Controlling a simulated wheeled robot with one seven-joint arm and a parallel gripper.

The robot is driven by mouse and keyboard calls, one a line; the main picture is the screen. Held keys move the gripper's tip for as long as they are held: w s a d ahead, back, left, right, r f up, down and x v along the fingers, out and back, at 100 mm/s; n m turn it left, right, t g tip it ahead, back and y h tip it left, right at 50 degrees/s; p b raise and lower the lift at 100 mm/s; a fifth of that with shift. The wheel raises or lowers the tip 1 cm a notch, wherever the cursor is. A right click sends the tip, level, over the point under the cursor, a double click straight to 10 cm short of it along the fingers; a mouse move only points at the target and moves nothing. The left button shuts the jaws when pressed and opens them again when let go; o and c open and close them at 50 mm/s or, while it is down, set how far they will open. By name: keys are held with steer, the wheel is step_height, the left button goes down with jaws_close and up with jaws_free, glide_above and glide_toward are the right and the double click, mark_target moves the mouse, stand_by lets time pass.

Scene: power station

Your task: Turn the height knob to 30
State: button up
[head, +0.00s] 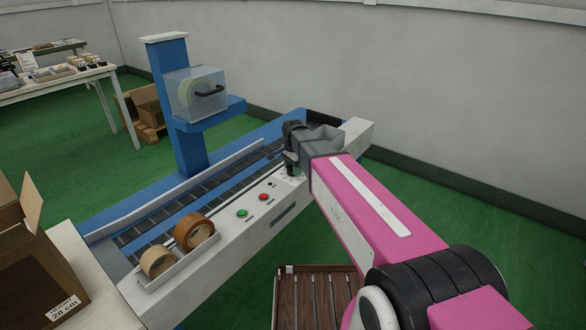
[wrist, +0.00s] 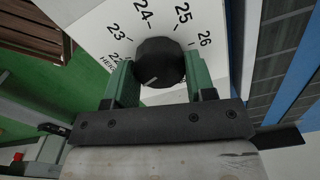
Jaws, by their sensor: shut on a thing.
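The black round height knob (wrist: 160,60) sits on a white dial plate (wrist: 100,30) in the wrist view. Numbers 23, 24, 25 and 26 show around its far side, with a partly hidden 22 at left. A short white mark on the knob faces the lower left; I cannot tell which number it points at. My gripper (wrist: 160,78) is shut on the knob, one green finger on each side. The near part of the dial is hidden by my gripper. In the head view my gripper (head: 290,165) is at the far end of the white machine panel (head: 225,232), and hides the knob.
The panel carries a green button (head: 242,213), a red button (head: 264,197) and tape rolls (head: 194,231). A roller conveyor (head: 165,212) and a blue column (head: 177,100) stand beyond. An open carton (head: 30,280) at left has a label that appears to read 28 cm.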

steer(key=o, duration=0.9)
steer(key=shift+o, duration=0.2)
steer(key=shift+r, duration=0.1)
step_height(320, 180, up, 11)
steer(key=shift+f, duration=0.2)
steer(key=s+d+f+n, duration=1)
steer(key=s+d+f, duration=0.6)
steer(key=s+d, duration=0.2)
steer(key=shift+s+d+f+n, duration=0.3)
steer(key=shift+s+d+f, duration=0.1)
steer(key=shift+d, duration=0.1)
